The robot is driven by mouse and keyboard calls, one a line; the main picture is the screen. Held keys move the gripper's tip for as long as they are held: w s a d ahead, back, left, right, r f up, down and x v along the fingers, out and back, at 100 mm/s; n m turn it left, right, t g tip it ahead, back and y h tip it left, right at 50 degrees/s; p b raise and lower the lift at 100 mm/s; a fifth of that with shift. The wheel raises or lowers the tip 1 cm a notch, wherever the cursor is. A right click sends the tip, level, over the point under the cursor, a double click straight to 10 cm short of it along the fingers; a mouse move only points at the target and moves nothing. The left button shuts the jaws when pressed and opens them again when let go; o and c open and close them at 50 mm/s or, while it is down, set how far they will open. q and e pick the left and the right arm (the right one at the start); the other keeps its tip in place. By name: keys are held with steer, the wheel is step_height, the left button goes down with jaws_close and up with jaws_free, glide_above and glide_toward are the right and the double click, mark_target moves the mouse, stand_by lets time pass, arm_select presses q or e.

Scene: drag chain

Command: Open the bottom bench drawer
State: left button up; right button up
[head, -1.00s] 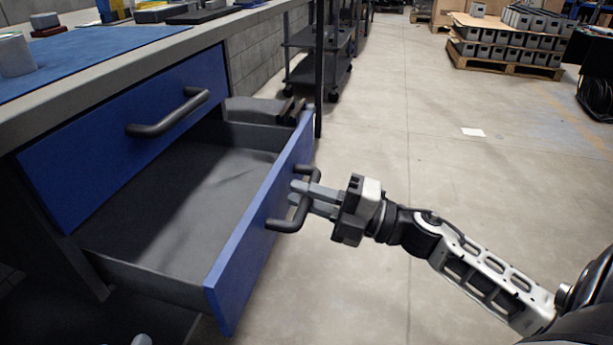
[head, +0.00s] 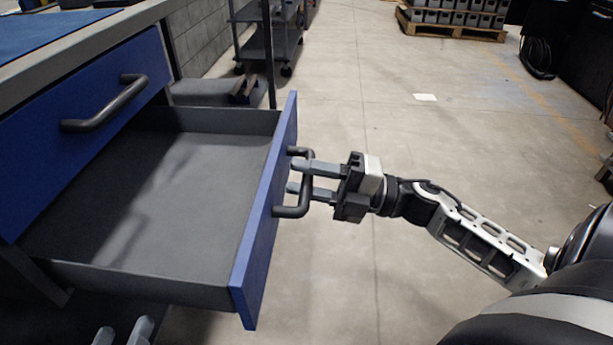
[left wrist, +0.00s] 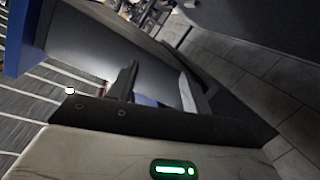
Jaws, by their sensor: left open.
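The bench has a closed upper blue drawer (head: 85,125) with a black bar handle (head: 105,105). Below it, the bottom drawer (head: 150,200) is pulled far out and its grey inside looks empty. Its blue front (head: 262,235) has a black handle (head: 308,180). My right gripper (head: 290,177) is at this handle, fingers spread apart with one above and one below the bar; contact cannot be told. My left gripper (head: 122,335) shows only its fingertips at the bottom edge, below the drawer. In the left wrist view its fingers (left wrist: 158,85) are apart with nothing held.
The bench top (head: 70,65) is above the drawers. A dark shelf cart (head: 265,45) and a pallet of grey boxes (head: 450,30) stand farther back. The concrete floor (head: 430,150) right of the drawer is mostly clear.

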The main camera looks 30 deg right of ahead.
arm_select(q)
steer(key=shift+r, duration=0.1)
arm_select(e)
steer(key=shift+d, duration=0.1)
arm_select(q)
steer(key=shift+s+a+f+m+g+y+p, duration=0.1)
steer(key=shift+a+f+m+g+y+p, duration=0.35)
steer(key=shift+p, duration=0.7)
arm_select(e)
steer(key=v, duration=1.6)
arm_select(q)
steer(key=shift+d, duration=0.1)
